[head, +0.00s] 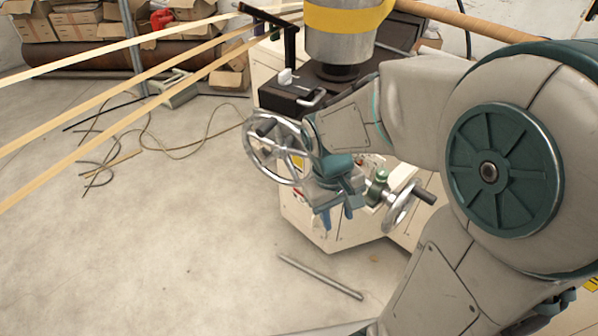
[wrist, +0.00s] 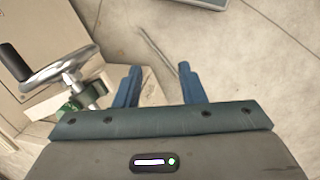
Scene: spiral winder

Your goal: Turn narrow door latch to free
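My gripper (head: 338,212) hangs in front of the beige winder machine (head: 342,232), between its two handwheels, with the blue fingers pointing down. The wrist view shows the two fingers (wrist: 160,86) spread apart with nothing between them. I cannot make out the narrow door or its latch in either view. My arm and gripper hide part of the machine's front. A beige panel (wrist: 45,22) of the machine shows at the upper left of the wrist view.
A large handwheel (head: 252,150) is left of my gripper. A smaller handwheel (head: 390,218) with a dark handle is to the right; a handwheel (wrist: 60,68) also shows in the wrist view. A metal rod (head: 320,276) lies on open floor. Strips (head: 100,98) cross the upper left.

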